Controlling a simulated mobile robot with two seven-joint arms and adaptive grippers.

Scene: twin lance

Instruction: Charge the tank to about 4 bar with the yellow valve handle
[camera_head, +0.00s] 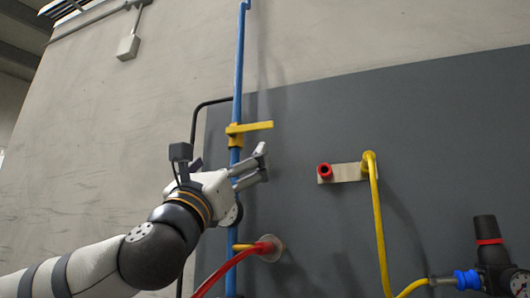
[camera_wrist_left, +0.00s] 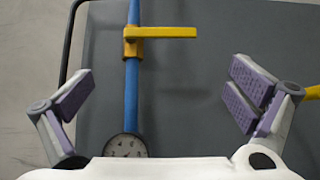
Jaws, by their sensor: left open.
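The yellow valve handle (camera_head: 252,127) sits on the upright blue pipe (camera_head: 239,60) and points horizontally to the right. In the left wrist view the handle (camera_wrist_left: 168,32) lies near the top, beyond the fingers. My left gripper (camera_head: 259,168) is open and empty, just below the handle in the head view and apart from it. A round gauge (camera_wrist_left: 126,146) shows at the bottom of the wrist view, its lower part hidden by my gripper body; its needle is too small to read. I cannot make out a tank. My right gripper is not in view.
A dark grey panel (camera_head: 430,120) stands behind the pipe. To the right are a plate with a red fitting (camera_head: 325,171), a yellow hose (camera_head: 377,220) and a black regulator (camera_head: 487,230). A red hose (camera_head: 225,268) runs below my left gripper.

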